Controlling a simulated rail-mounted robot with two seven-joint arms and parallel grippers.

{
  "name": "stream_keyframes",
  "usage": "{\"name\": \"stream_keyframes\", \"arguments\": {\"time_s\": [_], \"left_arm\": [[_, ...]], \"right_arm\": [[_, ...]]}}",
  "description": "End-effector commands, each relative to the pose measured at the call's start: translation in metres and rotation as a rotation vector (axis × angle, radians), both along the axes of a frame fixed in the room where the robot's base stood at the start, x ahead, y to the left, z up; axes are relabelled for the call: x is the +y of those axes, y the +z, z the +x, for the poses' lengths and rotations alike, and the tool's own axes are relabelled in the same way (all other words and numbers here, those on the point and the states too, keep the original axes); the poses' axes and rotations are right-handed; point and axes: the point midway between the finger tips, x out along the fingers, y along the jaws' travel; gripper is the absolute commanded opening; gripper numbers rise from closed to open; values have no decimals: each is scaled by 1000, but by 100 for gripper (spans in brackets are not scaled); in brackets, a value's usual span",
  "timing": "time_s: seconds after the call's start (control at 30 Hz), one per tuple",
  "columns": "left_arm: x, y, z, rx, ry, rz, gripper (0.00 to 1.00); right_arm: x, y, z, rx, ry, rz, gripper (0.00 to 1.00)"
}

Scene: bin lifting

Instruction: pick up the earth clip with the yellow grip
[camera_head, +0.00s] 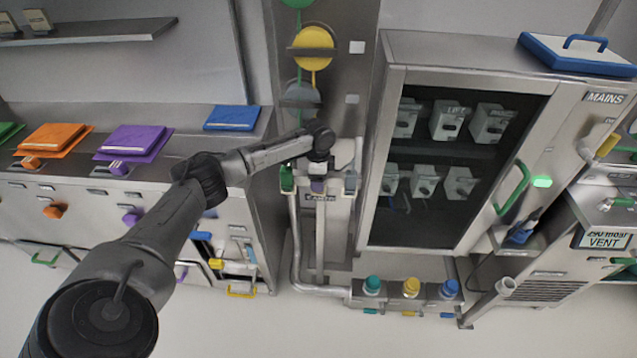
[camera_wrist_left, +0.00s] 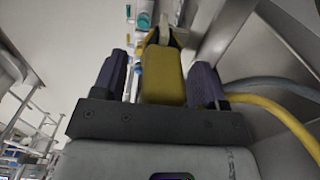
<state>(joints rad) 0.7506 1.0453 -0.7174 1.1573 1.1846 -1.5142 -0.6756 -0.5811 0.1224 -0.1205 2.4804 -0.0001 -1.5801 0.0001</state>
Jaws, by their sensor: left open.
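In the left wrist view, the earth clip with the yellow grip (camera_wrist_left: 163,78) lies between the two dark purple fingers of my left gripper (camera_wrist_left: 160,80). The fingers are open, one on each side of the grip, with a narrow gap visible on at least the right side. The clip's metal end shows beyond the grip. In the head view, my left gripper (camera_head: 318,184) is at the earth stand (camera_head: 319,225), over the middle of its top, and the yellow grip is hidden there. My right gripper is in neither view.
A green grip (camera_head: 287,178) stands just left of my gripper in the head view. A yellow cable (camera_wrist_left: 285,116) runs right of the clip in the wrist view. The glass-fronted cabinet (camera_head: 375,190) stands close on the right. Coloured knobs (camera_head: 411,287) are low in front.

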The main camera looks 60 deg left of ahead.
Motion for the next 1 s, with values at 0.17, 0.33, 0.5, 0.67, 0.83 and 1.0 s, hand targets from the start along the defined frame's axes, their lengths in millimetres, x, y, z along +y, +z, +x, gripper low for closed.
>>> {"name": "stream_keyframes", "arguments": {"time_s": [0.17, 0.33, 0.5, 0.67, 0.83, 1.0], "left_arm": [[0, -1, 0, -1, 0, -1, 66], [0, -1, 0, -1, 0, 0, 54], [0, -1, 0, -1, 0, 0, 37], [0, 0, 0, -1, 0, 0, 22], [0, 0, 0, -1, 0, 0, 6], [0, 0, 0, -2, 0, 0, 4]], "right_arm": [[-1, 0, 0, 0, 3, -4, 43], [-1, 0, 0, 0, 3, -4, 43], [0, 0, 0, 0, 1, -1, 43], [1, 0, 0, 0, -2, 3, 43], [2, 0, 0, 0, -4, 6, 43], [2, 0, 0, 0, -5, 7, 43]]}}
